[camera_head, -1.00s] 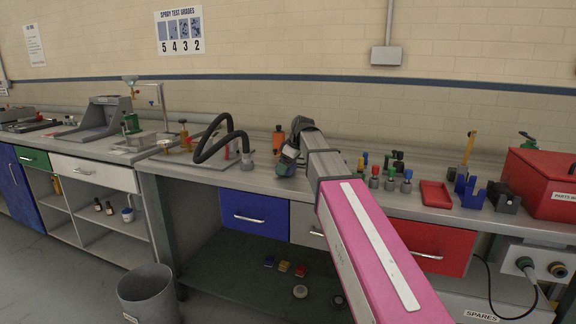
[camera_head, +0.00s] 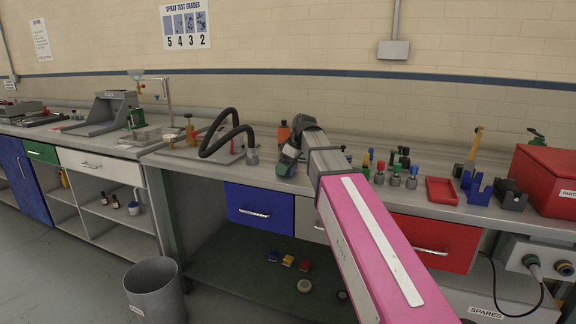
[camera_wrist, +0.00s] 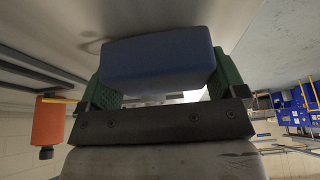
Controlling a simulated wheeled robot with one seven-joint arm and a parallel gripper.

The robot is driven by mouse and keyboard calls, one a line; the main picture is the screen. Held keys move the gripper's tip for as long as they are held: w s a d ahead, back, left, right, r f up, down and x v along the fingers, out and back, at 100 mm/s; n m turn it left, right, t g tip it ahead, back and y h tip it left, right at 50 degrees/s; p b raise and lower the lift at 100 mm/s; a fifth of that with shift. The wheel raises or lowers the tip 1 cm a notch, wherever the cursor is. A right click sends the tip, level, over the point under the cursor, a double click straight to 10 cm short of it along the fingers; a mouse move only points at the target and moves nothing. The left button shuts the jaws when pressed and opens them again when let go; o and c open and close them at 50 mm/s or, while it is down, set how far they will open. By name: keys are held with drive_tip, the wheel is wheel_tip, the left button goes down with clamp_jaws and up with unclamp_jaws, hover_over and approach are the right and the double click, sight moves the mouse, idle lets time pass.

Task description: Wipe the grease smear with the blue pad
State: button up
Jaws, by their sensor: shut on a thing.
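My gripper (camera_wrist: 160,85) is shut on the blue pad (camera_wrist: 158,58), a thick block held between its green fingers in the wrist view. The pad is close to the grey bench top (camera_wrist: 45,25); I cannot tell whether it touches. A faint brownish curved mark (camera_wrist: 93,46) shows on the bench beside the pad's left end; it may be the grease smear, partly hidden by the pad. In the head view my gripper (camera_head: 288,160) is low over the bench, behind the drawers' front edge, and the pad cannot be made out there.
An orange bottle (camera_head: 284,133) stands just behind my gripper; it also shows in the wrist view (camera_wrist: 48,122). A black hose (camera_head: 228,130) arches at left. Several colored-top fittings (camera_head: 395,172), a red tray (camera_head: 441,191) and a red box (camera_head: 545,180) stand at right.

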drive_tip(key=shift+s+a+f, duration=0.1)
drive_tip(key=shift+s+a, duration=0.2)
drive_tip(key=shift+s, duration=0.45)
drive_tip(key=shift+s+a+f, duration=0.1)
drive_tip(key=shift+s+a, duration=0.15)
drive_tip(key=shift+s, duration=0.5)
drive_tip(key=shift+f, duration=0.1)
drive_tip(key=shift+w, duration=0.1)
drive_tip(key=shift+w+d+f, duration=0.1)
drive_tip(key=shift+w+d, duration=0.25)
drive_tip(key=shift+w, duration=0.5)
drive_tip(key=shift+w+d+f, duration=0.1)
drive_tip(key=shift+w+d, duration=0.25)
drive_tip(key=shift+w, duration=0.5)
drive_tip(key=shift+w+d+r, duration=0.1)
drive_tip(key=shift+w+d, duration=0.35)
drive_tip(key=shift+w, duration=0.65)
drive_tip(key=shift+w+d+r, duration=0.1)
drive_tip(key=shift+w+d, duration=0.3)
drive_tip(key=shift+w, duration=0.65)
drive_tip(key=shift+w+d+r, duration=0.1)
drive_tip(key=shift+w+d, duration=0.35)
drive_tip(key=shift+w, duration=0.65)
drive_tip(key=shift+r, duration=3)
drive_tip(key=shift+r, duration=0.1)
